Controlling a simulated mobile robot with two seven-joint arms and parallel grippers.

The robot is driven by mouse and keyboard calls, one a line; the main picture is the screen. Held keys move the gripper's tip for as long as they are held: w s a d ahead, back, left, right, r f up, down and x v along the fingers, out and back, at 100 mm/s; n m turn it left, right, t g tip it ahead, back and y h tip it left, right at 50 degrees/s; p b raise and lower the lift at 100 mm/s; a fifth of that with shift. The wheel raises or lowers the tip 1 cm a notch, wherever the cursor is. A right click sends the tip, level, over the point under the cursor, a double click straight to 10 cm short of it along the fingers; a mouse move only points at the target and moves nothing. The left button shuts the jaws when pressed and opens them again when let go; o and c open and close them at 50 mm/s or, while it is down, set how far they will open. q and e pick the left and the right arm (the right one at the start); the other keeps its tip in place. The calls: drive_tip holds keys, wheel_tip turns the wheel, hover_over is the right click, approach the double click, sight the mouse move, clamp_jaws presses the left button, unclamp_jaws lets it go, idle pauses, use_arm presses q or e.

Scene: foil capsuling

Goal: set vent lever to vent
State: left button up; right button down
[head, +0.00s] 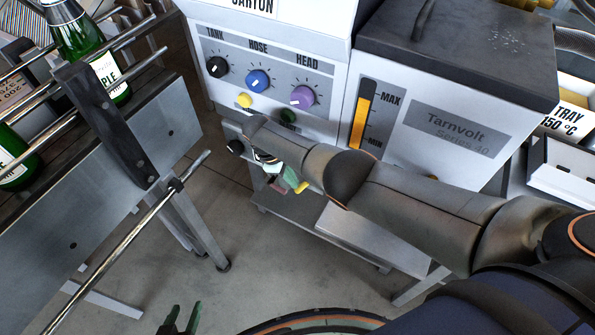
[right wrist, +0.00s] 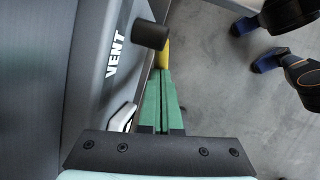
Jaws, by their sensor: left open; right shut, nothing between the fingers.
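The printed word VENT (right wrist: 116,52) runs along a grey machine face in the right wrist view. Near it a black cylindrical piece (right wrist: 150,34) sticks out from the face, with a yellow piece (right wrist: 163,53) beside its end. I cannot tell which of these is the lever, or its setting. My right gripper (right wrist: 162,74) is shut and empty, its green fingers together and pointing at the yellow piece; contact is unclear. In the head view my right gripper (head: 288,181) is below the knob panel, partly hidden by my forearm. My left gripper (head: 180,318) is open and empty at the bottom.
The machine's panel (head: 262,80) carries TANK, HOSE and HEAD knobs, with a level gauge (head: 362,115) beside it. A shelf (head: 300,218) stands below. A rack (head: 85,160) with green bottles is at left. Floor (head: 215,285) between is clear.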

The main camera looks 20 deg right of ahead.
drive_tip(key=shift+f, duration=0.15)
drive_tip(key=shift+f+b, duration=0.2)
drive_tip(key=shift+b, duration=0.2)
drive_tip(key=shift+s+d+f, duration=0.15)
drive_tip(key=shift+s+f, duration=0.05)
drive_tip(key=shift+f, duration=0.05)
drive_tip(key=shift+d+f, duration=0.1)
drive_tip(key=shift+f, duration=0.05)
drive_tip(key=shift+s, duration=0.1)
idle(0.9)
